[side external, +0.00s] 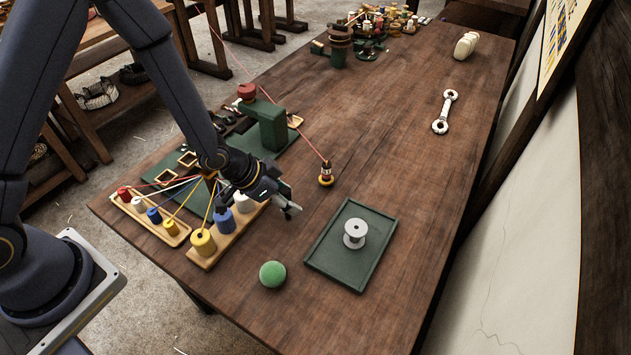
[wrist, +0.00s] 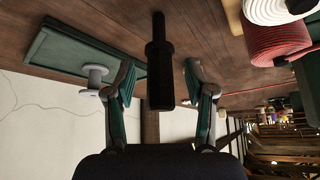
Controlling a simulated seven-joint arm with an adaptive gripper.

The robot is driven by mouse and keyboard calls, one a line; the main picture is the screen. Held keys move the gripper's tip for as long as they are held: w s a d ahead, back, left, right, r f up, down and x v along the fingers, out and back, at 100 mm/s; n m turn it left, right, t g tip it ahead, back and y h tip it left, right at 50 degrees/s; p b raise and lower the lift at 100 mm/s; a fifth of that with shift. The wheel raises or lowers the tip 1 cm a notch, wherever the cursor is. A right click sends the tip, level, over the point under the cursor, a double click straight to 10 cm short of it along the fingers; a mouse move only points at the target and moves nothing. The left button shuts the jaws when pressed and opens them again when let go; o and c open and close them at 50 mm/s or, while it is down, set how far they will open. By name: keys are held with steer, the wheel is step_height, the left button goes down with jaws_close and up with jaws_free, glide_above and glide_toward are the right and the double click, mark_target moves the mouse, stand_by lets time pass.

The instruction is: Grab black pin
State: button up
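In the wrist view a black pin (wrist: 160,75) shows between my two fingers, with a narrow end toward the top and a thicker body below. My gripper (wrist: 159,82) is open, with a visible gap between each finger and the pin. Whether the pin is level with the fingertips or beyond them, I cannot tell. In the side view my gripper (side external: 288,208) is low over the table, just right of the spool racks. I cannot make out the pin there.
A green tray (side external: 316,257) with a grey spool (side external: 355,234) lies to the right. A green ball (side external: 272,274) is in front. A spool rack (side external: 206,262) and a green post (side external: 267,125) with a taut red line stand close by. The table's far middle is clear.

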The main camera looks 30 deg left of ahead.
jaws_close()
stand_by(0.5)
